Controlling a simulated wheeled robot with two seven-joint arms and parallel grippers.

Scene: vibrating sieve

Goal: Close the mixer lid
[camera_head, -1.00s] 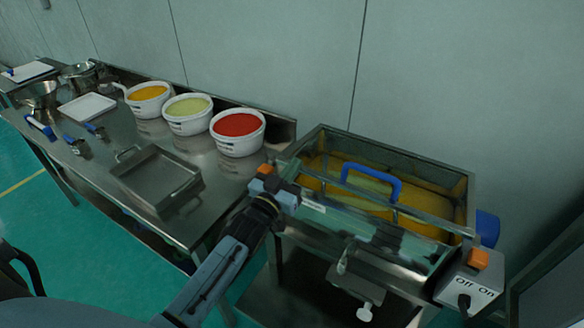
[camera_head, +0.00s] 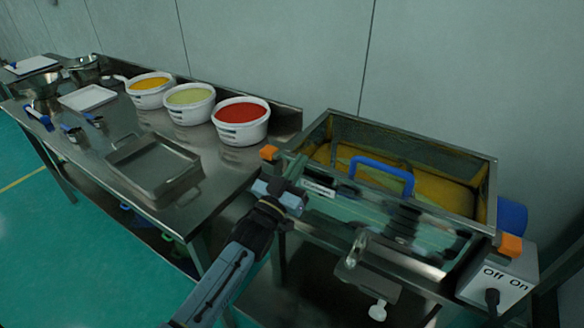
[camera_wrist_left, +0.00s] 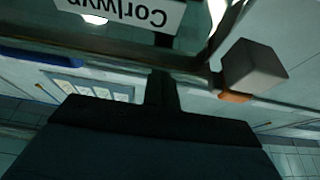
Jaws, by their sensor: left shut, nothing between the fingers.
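The mixer (camera_head: 480,262) is a metal-framed box at the right of the head view, with yellow-orange contents (camera_head: 440,192) showing inside. A clear panel (camera_head: 375,215) with a white label and a blue handle (camera_head: 384,178) runs along its front side. I cannot tell the lid's exact angle. My left gripper (camera_head: 281,194) is shut and empty at the panel's left end, just below an orange corner piece (camera_head: 268,153). Whether it touches the panel is unclear. The left wrist view shows a label (camera_wrist_left: 125,14) close up, upside down. My right gripper is not in view.
A steel table (camera_head: 185,218) on the left holds an empty tray (camera_head: 152,168) and tubs of yellow, green and red material (camera_head: 241,121). An Off/On switch box (camera_head: 500,282) sits at the mixer's right end. A wall stands behind.

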